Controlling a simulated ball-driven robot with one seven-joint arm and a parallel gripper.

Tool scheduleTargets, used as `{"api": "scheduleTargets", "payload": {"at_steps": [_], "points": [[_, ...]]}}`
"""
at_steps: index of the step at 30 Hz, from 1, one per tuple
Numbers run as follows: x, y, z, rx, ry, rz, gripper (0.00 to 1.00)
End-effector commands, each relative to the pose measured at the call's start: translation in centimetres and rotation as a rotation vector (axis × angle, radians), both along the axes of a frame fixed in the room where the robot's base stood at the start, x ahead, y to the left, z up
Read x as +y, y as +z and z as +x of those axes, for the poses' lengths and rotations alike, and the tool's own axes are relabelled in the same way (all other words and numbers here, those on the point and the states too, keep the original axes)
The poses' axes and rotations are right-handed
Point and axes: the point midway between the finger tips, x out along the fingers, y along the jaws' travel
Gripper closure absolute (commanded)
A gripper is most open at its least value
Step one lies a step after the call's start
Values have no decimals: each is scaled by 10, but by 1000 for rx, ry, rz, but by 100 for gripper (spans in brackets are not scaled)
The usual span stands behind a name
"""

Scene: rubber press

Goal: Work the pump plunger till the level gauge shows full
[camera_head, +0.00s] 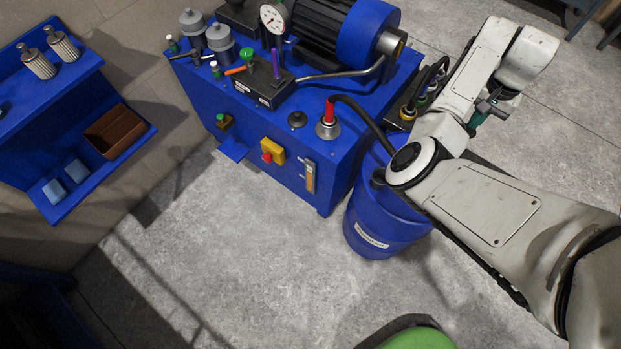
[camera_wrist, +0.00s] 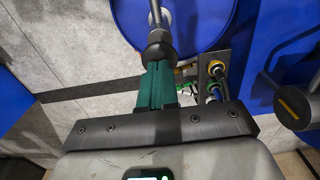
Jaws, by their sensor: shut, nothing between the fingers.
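The pump plunger's round black knob (camera_wrist: 158,50) on a bright metal rod shows in the wrist view, over the blue drum (camera_wrist: 205,20). My gripper's green fingers (camera_wrist: 157,82) are shut and empty, with their tips close to the knob. I cannot tell whether they touch it. In the head view the blue drum (camera_head: 362,236) stands right of the blue power unit, and my arm hides much of its top. My gripper (camera_head: 476,120) is small and partly hidden there. The level gauge (camera_head: 310,177) is an upright strip with amber in it on the unit's front; its exact level is too small to read.
A black hose runs from the red filler fitting (camera_head: 329,112) toward the drum. Coloured couplings (camera_wrist: 213,86) and the motor shaft (camera_wrist: 295,106) lie right of my fingers. A blue shelf with a brown bin (camera_head: 113,132) stands left.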

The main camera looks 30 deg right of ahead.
Motion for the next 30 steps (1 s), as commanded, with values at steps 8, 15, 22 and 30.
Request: {"api": "scheduleTargets", "payload": {"at_steps": [8, 15, 22, 30], "points": [[0, -13, 0, 1, 0, 0, 100], [0, -28, 0, 1, 1, 1, 100], [0, -43, 0, 1, 1, 2, 100], [0, -61, 0, 1, 0, 2, 100]]}}
